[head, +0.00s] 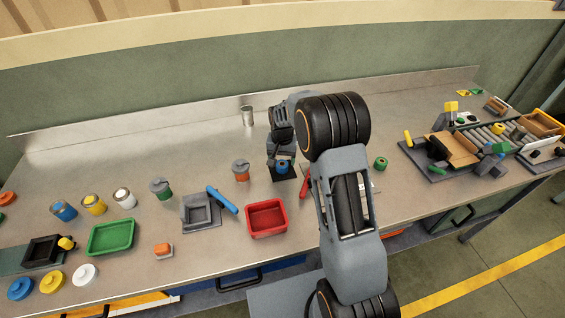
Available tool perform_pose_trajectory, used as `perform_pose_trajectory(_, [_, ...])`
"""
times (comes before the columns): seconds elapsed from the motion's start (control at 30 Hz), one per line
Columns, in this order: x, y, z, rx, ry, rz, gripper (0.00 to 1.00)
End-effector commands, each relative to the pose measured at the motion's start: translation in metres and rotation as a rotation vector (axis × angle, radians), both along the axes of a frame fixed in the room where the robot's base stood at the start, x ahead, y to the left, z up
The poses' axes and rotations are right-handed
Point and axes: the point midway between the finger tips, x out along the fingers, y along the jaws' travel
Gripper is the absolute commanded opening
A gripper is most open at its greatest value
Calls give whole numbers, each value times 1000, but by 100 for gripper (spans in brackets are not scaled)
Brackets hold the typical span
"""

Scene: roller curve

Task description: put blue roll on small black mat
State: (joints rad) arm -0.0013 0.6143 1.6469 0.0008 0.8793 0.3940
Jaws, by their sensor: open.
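The blue roll (282,167) stands on the small black mat (285,176) near the middle of the bench. My gripper (281,158) is directly above the roll and close around its top. The jaws look small and dark here, and the gap between them and the roll is too small to make out. Part of the mat is hidden by the roll and my gripper.
An orange jar (241,170) stands left of the mat, and a red tray (266,218) lies in front. A metal cup (247,116) stands behind. A green roll (380,163) is to the right, beyond my arm. Bare bench lies behind and left.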

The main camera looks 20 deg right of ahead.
Motion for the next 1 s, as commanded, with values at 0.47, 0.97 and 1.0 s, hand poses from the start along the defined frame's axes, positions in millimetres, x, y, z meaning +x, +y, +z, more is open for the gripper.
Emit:
perform_pose_trajectory(0.47, [0, 0, 83, 1, -1, 0, 70])
perform_pose_trajectory(0.97, [-96, 1, 167, -13, -155, 149, 70])
perform_pose_trajectory(1.0, [-113, 1, 172, -17, -180, 174, 70])
